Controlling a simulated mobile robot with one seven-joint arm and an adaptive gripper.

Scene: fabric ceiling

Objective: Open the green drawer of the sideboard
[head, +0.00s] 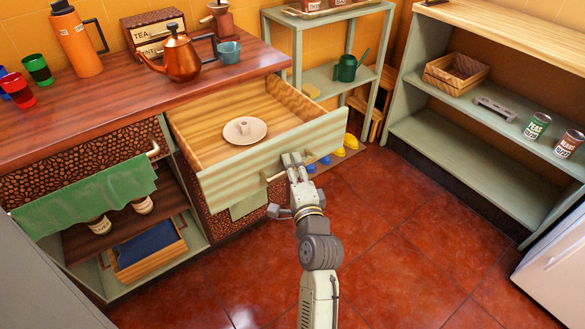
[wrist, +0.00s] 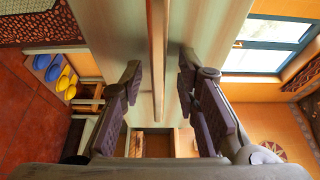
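The pale green drawer (head: 235,175) of the sideboard (head: 60,115) stands pulled well out. Its wooden inside shows, with a cream plate (head: 262,127) and a small pale object on it. A light wooden bar handle (head: 277,176) crosses its front. My gripper (head: 293,161) is at the drawer front, by the right part of the handle. In the wrist view, the handle (wrist: 157,50) runs between the two spread fingers of my gripper (wrist: 160,75). There is a gap on each side of it. The drawer front (wrist: 120,30) fills the view behind.
A copper kettle (head: 178,57) and a blue cup (head: 229,51) stand on the sideboard top. A green cloth (head: 88,200) hangs from a bar at left. A green shelf unit (head: 455,140) stands at right. The red tiled floor (head: 420,240) in front is clear.

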